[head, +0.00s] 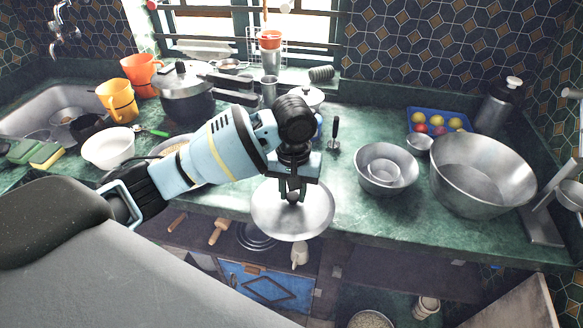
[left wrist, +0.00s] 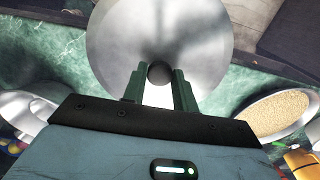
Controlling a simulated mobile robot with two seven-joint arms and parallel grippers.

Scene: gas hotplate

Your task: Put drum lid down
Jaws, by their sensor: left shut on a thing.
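The drum lid (head: 308,220) is a round, shiny metal disc with a dark knob at its middle. My left gripper (head: 292,194) is shut on that knob, with its fingers pointing down. In the head view the lid overlaps the front edge of the green counter; its exact height above the counter cannot be told. In the left wrist view the lid (left wrist: 160,40) fills the upper middle, and the knob sits between the two fingers of my left gripper (left wrist: 160,74). My right gripper is not in view.
On the green counter (head: 352,215), nested steel bowls (head: 362,183) and a large steel basin (head: 484,172) stand to the right. A dark pot (head: 186,103) and a white bowl (head: 107,150) stand to the left. Below is an open shelf with a rolling pin (head: 217,231).

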